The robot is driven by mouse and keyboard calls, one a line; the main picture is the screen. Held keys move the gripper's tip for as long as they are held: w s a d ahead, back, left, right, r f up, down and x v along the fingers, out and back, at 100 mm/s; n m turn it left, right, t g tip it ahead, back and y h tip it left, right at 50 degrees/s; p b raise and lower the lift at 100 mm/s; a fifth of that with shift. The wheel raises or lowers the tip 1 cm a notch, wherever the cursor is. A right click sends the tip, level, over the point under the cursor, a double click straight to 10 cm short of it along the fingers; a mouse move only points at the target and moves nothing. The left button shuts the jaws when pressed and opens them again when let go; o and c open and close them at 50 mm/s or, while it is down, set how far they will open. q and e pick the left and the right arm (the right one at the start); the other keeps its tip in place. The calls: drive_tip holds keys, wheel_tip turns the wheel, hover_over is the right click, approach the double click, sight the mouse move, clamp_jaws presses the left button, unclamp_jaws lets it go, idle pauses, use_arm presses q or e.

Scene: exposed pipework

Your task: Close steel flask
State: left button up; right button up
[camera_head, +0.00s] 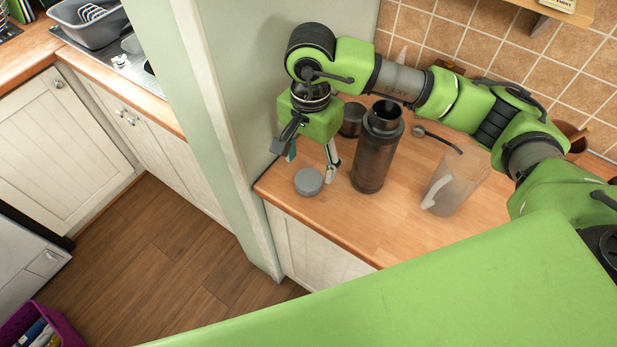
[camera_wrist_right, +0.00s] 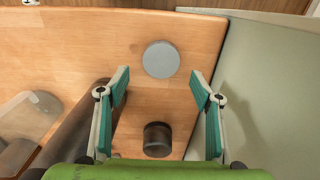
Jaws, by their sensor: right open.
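The dark grey steel flask (camera_head: 374,155) stands upright on the wooden counter, its top neck uncovered. Part of the flask (camera_wrist_right: 75,135) shows at the left of the right wrist view, beside a finger. A flat round grey lid (camera_head: 308,181) lies on the counter to the left of the flask; it also shows between and beyond the fingertips in the wrist view (camera_wrist_right: 160,59). My right gripper (camera_head: 311,160) points down above the counter near the lid, open and empty, its teal-padded fingers (camera_wrist_right: 160,82) spread apart. My left gripper is out of view.
A small dark cylindrical container (camera_head: 352,119) stands behind the flask, and between the fingers in the wrist view (camera_wrist_right: 157,139). A clear jug (camera_head: 455,187) and a dark spoon (camera_head: 437,138) are to the right. A pale wall panel (camera_head: 235,110) bounds the counter's left side.

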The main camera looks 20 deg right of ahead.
sight(309, 179)
drive_tip(key=shift+f+p, duration=0.25)
drive_tip(key=shift+p, duration=0.15)
drive_tip(key=f+p, duration=0.1)
drive_tip(key=f, duration=0.1)
drive_tip(key=f+p, duration=0.1)
drive_tip(key=shift+a+f, duration=0.2)
drive_tip(key=shift+f, duration=0.65)
drive_tip(key=c, duration=1)
